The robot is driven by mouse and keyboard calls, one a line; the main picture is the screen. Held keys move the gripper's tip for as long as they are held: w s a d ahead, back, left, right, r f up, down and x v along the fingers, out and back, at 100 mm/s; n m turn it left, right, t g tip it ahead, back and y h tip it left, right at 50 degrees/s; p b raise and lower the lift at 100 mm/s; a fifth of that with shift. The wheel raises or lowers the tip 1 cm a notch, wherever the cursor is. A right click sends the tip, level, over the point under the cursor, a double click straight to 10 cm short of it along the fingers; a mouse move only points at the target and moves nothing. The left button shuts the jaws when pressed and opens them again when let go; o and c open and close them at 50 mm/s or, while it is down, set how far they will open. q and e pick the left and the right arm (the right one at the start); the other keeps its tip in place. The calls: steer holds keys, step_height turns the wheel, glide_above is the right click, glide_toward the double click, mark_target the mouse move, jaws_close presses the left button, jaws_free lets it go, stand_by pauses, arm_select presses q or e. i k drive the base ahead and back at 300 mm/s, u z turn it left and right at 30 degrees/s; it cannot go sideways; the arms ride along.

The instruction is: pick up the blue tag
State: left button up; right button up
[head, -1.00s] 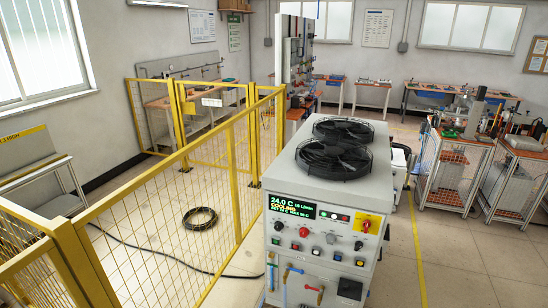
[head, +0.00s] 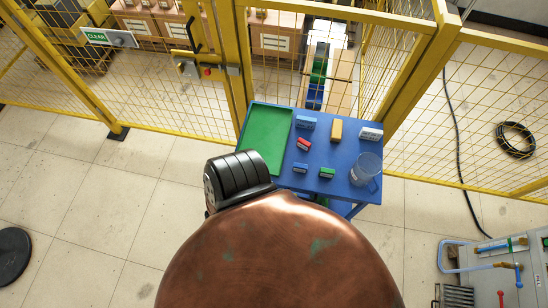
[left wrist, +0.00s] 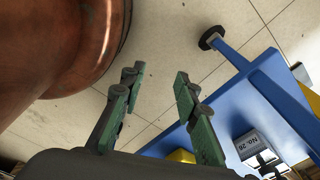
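A small blue block (head: 300,168), which looks like the blue tag, lies near the front edge of the blue table (head: 282,192) in the head view. A small green block (head: 327,172) is to its right and a small red block (head: 303,144) is behind it. A larger blue block (head: 306,122) stands farther back. My left gripper (left wrist: 157,78) shows in the left wrist view with its fingers apart and nothing between them, beside the blue table (left wrist: 232,88). Neither gripper shows in the head view.
A green tray (head: 268,138) covers the table's left side. A yellow block (head: 336,129), a white block (head: 371,133) and a clear beaker (head: 364,170) stand on the right. Yellow mesh fencing (head: 165,95) runs behind the table.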

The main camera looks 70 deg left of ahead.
mark_target(297, 167)
steer(key=u, duration=1.9)
steer(key=k, duration=0.5)
steer(key=u, duration=1.75)
steer(key=i, duration=1.3)
steer(key=z, duration=1.95)
